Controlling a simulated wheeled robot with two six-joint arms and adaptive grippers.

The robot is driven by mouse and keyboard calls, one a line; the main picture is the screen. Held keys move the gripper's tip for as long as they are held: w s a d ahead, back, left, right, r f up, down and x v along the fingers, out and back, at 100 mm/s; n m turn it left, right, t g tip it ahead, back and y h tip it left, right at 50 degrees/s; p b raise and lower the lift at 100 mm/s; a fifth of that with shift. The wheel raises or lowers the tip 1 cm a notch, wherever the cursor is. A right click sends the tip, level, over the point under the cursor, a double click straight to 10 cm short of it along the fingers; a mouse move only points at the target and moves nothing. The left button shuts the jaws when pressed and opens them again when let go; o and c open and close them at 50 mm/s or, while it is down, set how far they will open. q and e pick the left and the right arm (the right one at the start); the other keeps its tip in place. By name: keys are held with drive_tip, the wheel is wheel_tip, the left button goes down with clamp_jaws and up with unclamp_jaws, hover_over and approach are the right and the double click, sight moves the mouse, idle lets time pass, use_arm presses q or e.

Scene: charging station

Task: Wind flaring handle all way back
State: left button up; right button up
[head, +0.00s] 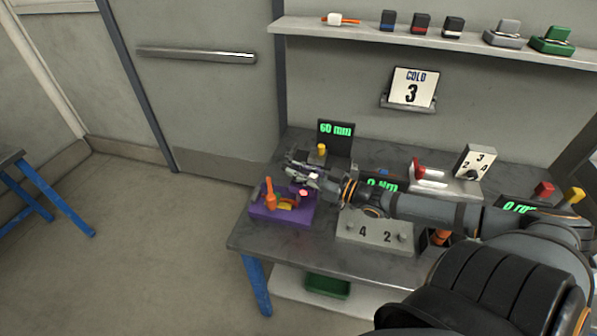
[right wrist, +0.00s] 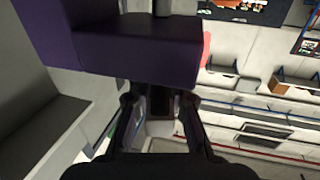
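A purple fixture (head: 262,212) stands at the left front of the workbench, with an upright orange handle (head: 270,195) and a small yellow part (head: 286,207). Which part is the flaring handle I cannot tell for sure. A pink-red end (head: 303,191) shows by my right gripper (head: 304,176), which is just above and behind the fixture. In the right wrist view the purple body (right wrist: 135,50) fills the top, with a pink-red edge (right wrist: 206,50) at its right. The right fingers (right wrist: 158,103) stand apart; whether they touch anything is unclear. My left gripper is not in view.
Behind are a 60 mm display (head: 336,131) and a yellow knob (head: 322,149). A grey block marked 4 and 2 (head: 350,231) stands right of the fixture, near my right arm. A wall shelf (head: 390,39) holds small items.

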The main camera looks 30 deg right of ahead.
clamp_jaws()
drive_tip(key=shift+f+n+g+y+b, duration=0.3)
drive_tip(key=shift+n+g+y+b, duration=0.3)
drive_tip(key=shift+n+y+b, duration=0.5)
drive_tip(key=shift+r+g+y+b, duration=0.1)
drive_tip(key=shift+g+y+b, duration=0.3)
drive_tip(key=shift+y+b, duration=0.15)
drive_tip(key=shift+r, duration=0.15)
drive_tip(key=o, duration=0.6)
unclamp_jaws()
